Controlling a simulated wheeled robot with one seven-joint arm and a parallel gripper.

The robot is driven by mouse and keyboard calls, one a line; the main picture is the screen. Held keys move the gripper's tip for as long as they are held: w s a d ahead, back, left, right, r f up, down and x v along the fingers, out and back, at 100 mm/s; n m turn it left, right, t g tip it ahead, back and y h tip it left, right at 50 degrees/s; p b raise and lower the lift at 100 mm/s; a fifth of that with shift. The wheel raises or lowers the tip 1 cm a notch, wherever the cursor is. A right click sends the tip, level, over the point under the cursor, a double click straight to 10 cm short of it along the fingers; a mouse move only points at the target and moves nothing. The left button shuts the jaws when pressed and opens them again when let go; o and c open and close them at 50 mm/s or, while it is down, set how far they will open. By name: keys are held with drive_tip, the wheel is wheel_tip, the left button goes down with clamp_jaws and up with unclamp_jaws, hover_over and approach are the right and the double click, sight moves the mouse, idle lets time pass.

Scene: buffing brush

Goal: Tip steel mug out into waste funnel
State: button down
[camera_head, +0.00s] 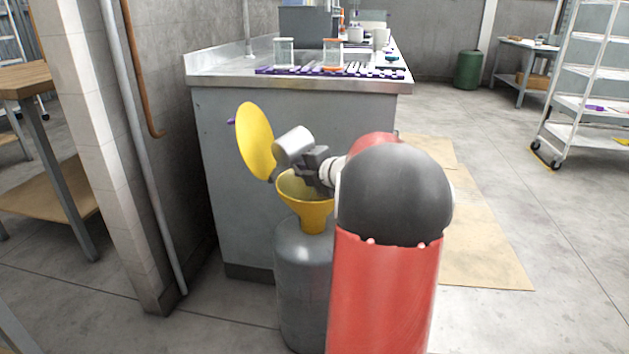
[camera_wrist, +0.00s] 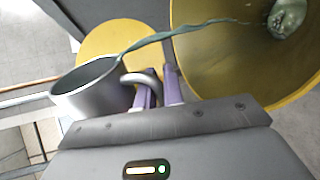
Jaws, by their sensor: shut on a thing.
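The steel mug (camera_head: 293,146) is tilted above the yellow waste funnel (camera_head: 306,199), beside its raised yellow lid (camera_head: 256,142). My gripper (camera_head: 313,166) holds it from the right. In the wrist view, the purple fingers of my gripper (camera_wrist: 159,90) are closed on the handle of the mug (camera_wrist: 84,98). A grey-green stream (camera_wrist: 150,40) runs from the mug's rim into the funnel (camera_wrist: 210,65). A greenish pool (camera_wrist: 286,18) shows at the funnel's throat. How much is left inside the mug is hidden.
The funnel sits on a grey drum (camera_head: 300,275). A grey bench (camera_head: 235,165) stands directly behind, with glass containers and a purple rack (camera_head: 300,71) on top. A wall and pipes (camera_head: 140,150) are close on the left.

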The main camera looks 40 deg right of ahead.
drive_tip(key=shift+r, duration=0.15)
drive_tip(key=shift+m+p, duration=0.3)
drive_tip(key=shift+p, duration=0.25)
drive_tip(key=shift+a, duration=0.1)
drive_tip(key=shift+a+f+p, duration=0.3)
drive_tip(key=shift+a+p, duration=0.1)
drive_tip(key=shift+p, duration=0.2)
drive_tip(key=shift+a+m+y, duration=0.1)
drive_tip(key=shift+m+y, duration=0.2)
drive_tip(key=shift+y, duration=0.1)
drive_tip(key=shift+a+f+p, duration=0.15)
drive_tip(key=shift+f+p, duration=0.05)
drive_tip(key=shift+p, duration=0.6)
drive_tip(key=shift+a+r+m+p, duration=0.1)
drive_tip(key=shift+r+m+p, duration=0.1)
drive_tip(key=shift+m+p, duration=0.4)
